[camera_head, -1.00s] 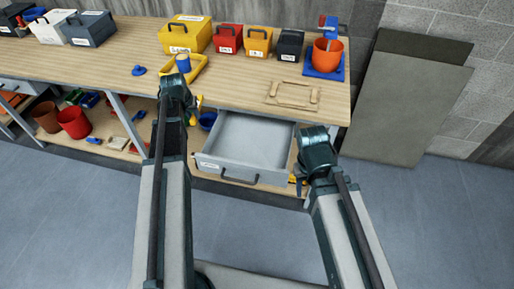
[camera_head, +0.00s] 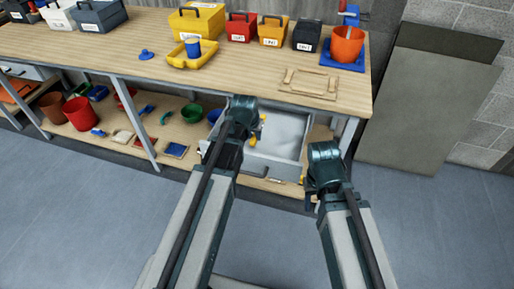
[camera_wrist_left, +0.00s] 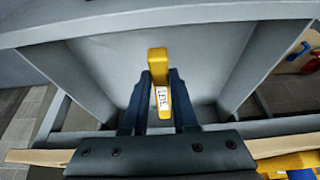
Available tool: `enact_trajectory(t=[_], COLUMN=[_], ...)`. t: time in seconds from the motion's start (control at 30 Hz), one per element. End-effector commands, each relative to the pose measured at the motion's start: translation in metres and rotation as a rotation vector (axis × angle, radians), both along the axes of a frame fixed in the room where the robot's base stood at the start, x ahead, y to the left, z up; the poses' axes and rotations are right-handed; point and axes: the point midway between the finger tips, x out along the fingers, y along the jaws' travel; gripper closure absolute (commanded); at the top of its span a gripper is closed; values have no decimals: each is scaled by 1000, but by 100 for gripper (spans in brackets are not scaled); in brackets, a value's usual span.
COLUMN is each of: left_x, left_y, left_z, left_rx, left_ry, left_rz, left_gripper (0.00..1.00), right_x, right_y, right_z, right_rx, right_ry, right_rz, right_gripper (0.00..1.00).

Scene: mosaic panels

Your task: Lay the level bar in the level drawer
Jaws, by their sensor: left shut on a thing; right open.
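The yellow level bar (camera_wrist_left: 157,62) with a white label is held between the fingers of my left gripper (camera_wrist_left: 159,92), which is shut on it. In the head view, a bit of the yellow level bar (camera_head: 257,131) shows beside my left gripper (camera_head: 247,130), over the open grey level drawer (camera_head: 287,126). The wrist view shows the drawer floor (camera_wrist_left: 205,55) behind the bar; I cannot tell whether they touch. My right gripper (camera_head: 316,185) is open, near the drawer's right front corner; its fingers are mostly hidden.
The wooden bench top (camera_head: 245,78) lies above the drawer, with a yellow tray (camera_head: 190,62), a wooden frame (camera_head: 310,84) and an orange bucket (camera_head: 348,45). The lower shelf (camera_head: 175,133) holds pots and small items. Grey panels (camera_head: 425,105) lean at right.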

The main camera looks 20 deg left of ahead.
Motion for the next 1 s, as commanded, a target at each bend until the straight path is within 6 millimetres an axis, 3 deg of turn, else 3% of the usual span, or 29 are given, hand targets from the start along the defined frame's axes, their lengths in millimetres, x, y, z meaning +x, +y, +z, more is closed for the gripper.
enact_trajectory(t=[0.03,0.23,0.53,0.83,1.0], left_x=[0,0,0,0,0], left_y=[0,0,0,0,0], left_z=[-15,-46,-52,-86,-87], left_rx=[0,0,0,0,0], left_ry=[0,0,0,0,0], left_rz=[0,0,0,0,0], left_gripper=[100,100,100,100,100], right_x=[0,0,0,0,0], right_y=[0,0,0,0,0], right_z=[-15,-46,-52,-86,-87], right_rx=[0,0,0,0,0], right_ry=[0,0,0,0,0], right_rz=[0,1,1,1,1], right_gripper=[50,50,50,50,50])
